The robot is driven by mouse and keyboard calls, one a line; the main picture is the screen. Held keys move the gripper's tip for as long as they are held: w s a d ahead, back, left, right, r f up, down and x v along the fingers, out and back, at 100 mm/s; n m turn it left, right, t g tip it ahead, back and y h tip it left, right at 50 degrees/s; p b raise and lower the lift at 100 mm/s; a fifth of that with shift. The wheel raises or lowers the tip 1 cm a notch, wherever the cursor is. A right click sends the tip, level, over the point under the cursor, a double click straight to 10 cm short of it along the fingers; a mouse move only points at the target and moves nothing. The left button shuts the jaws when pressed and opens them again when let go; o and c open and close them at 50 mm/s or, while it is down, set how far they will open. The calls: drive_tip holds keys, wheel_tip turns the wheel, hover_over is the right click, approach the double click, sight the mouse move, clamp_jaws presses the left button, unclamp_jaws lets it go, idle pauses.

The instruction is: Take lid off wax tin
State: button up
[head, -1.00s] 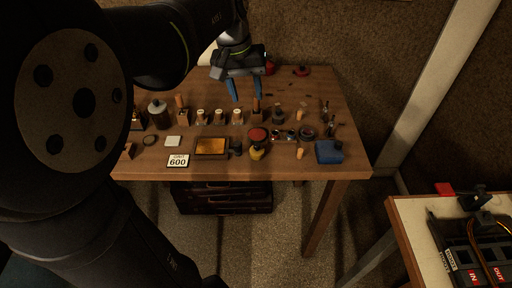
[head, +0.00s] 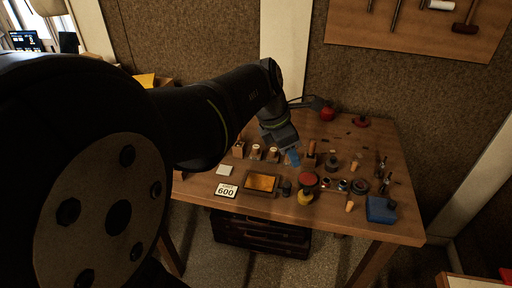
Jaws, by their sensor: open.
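My gripper (head: 294,160) has blue fingers and hangs over the middle of the table, pointing down. It is open with nothing seen between the fingers, which overlap in this view. A round, red-topped container (head: 308,179) stands in front of it and a little right, with a yellow item (head: 305,198) close at its front. A low, dark round tin (head: 360,186) sits further right. I cannot tell which of these is the wax tin, and no label is readable. My gripper appears apart from both.
My arm hides the table's left part.

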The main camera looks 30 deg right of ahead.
drive_tip(key=n, duration=0.1)
hover_over(307, 189)
drive_tip(key=a, duration=0.3)
wheel_tip(307, 189, down, 12)
drive_tip(key=r, duration=0.1)
drive_tip(key=shift+x, duration=2.85)
drive_tip(key=shift+w+d+r, duration=0.1)
drive_tip(key=shift+w+d, duration=0.05)
drive_tip(key=shift+w, duration=0.05)
drive_tip(key=shift+c, duration=0.2)
clamp_jaws()
